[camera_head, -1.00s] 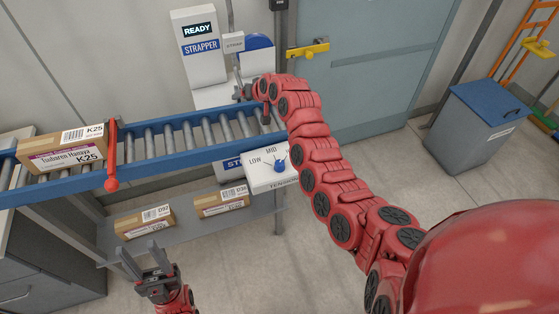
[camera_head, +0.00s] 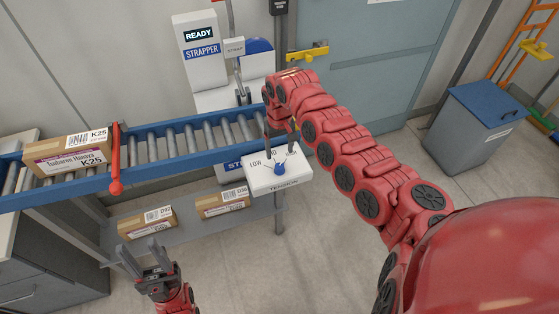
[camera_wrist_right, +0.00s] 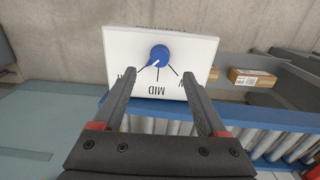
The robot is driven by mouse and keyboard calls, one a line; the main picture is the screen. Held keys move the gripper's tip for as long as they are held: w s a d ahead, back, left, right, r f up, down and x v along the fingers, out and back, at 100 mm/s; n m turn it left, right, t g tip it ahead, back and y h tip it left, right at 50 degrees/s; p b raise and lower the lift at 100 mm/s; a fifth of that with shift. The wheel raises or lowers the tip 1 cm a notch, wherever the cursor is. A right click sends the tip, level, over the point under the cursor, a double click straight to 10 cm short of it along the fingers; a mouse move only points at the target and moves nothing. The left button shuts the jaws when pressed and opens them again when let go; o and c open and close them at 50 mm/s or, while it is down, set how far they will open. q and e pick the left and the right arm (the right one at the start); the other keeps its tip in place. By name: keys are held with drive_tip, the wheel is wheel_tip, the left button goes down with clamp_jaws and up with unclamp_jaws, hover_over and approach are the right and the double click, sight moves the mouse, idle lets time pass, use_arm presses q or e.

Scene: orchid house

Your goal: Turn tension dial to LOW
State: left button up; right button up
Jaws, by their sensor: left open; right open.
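The tension dial is a blue knob (camera_head: 279,168) on a white panel (camera_head: 262,185) below the conveyor's right end. LOW is at the panel's left, with MID partly covered by my gripper. In the right wrist view the knob (camera_wrist_right: 159,53) has a small white mark turned toward lower left, seemingly between MID and the left-hand line; the left label is mostly hidden. My right gripper (camera_head: 279,148) is open just above the panel. In its wrist view the fingers (camera_wrist_right: 160,84) point at the knob without touching it. My left gripper (camera_head: 143,250) is open and empty at lower left.
The roller conveyor (camera_head: 60,188) carries a K25 box (camera_head: 68,153) beside a red stop arm (camera_head: 116,160). The strapper (camera_head: 202,55) shows READY behind. Two boxes lie on the lower shelf (camera_head: 185,233). A grey bin (camera_head: 475,125) stands at right. The floor in front is clear.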

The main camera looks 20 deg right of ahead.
sight(279, 166)
wheel_tip(279, 166, down, 8)
drive_tip(key=shift+f+p, duration=0.1)
drive_tip(key=shift+p, duration=0.45)
drive_tip(key=shift+c, duration=0.3)
drive_tip(key=shift+w, duration=0.1)
clamp_jaws()
